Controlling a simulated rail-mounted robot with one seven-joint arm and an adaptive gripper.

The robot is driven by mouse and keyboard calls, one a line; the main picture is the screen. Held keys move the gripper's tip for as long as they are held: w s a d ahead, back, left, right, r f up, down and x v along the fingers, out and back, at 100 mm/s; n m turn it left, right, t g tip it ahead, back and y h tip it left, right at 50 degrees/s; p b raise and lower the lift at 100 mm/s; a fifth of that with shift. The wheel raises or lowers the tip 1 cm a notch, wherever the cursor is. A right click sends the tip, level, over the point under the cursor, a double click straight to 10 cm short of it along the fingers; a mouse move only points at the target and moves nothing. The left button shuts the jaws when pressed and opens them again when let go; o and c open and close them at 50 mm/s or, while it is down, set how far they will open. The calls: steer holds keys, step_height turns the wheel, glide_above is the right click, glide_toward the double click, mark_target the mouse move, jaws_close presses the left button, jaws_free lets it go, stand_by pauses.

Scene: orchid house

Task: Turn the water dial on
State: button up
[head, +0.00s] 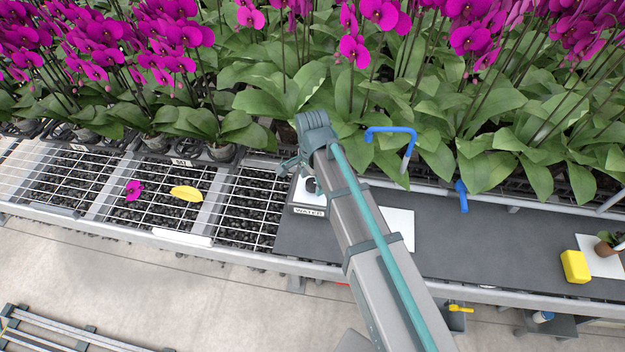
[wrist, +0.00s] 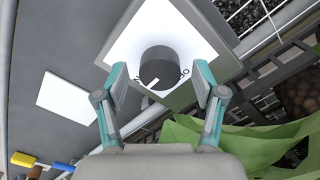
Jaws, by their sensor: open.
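The water dial (wrist: 159,67) is a dark round knob with a short white pointer mark, on a white plate (wrist: 128,40) set on a grey box. In the wrist view the mark points toward the lower left of the picture. Some lettering shows beside the knob but is mostly covered. In the head view the dial (head: 311,185) is partly hidden by my arm, above a label reading WATER (head: 309,211).
Orchid leaves (wrist: 250,145) lie close to the right of my gripper in the wrist view.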

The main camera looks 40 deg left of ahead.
mark_target(313, 182)
step_height(313, 182, up, 12)
stand_by(0.6)
steer(key=shift+f, duration=0.1)
